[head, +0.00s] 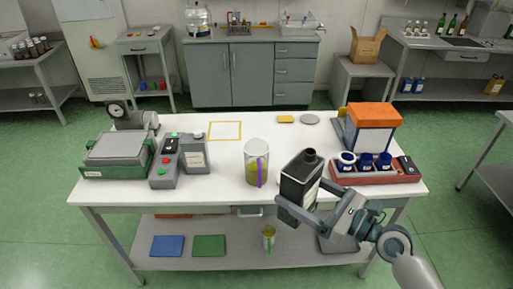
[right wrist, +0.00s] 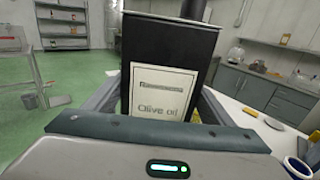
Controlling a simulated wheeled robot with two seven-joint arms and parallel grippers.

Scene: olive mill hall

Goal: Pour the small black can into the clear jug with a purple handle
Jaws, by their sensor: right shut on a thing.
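The black can (head: 299,182) has a short dark neck on top, and its pale label in the right wrist view (right wrist: 160,100) reads "Olive oil". My right gripper (head: 312,207) is shut around the can, holding it near the table's front edge. The can leans slightly in the head view, with its neck up. The clear jug with a purple handle (head: 251,164) stands upright on the table, just left of the can and apart from it. Yellow-green contents show in the jug's lower part. My left gripper is not in view.
The white table (head: 222,178) has a scale (head: 116,148) and control boxes (head: 180,161) at left. A red rack with blue cups (head: 374,176) and an orange-topped box (head: 371,127) stand at right. A green-handled jug (head: 268,238) is on the lower shelf.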

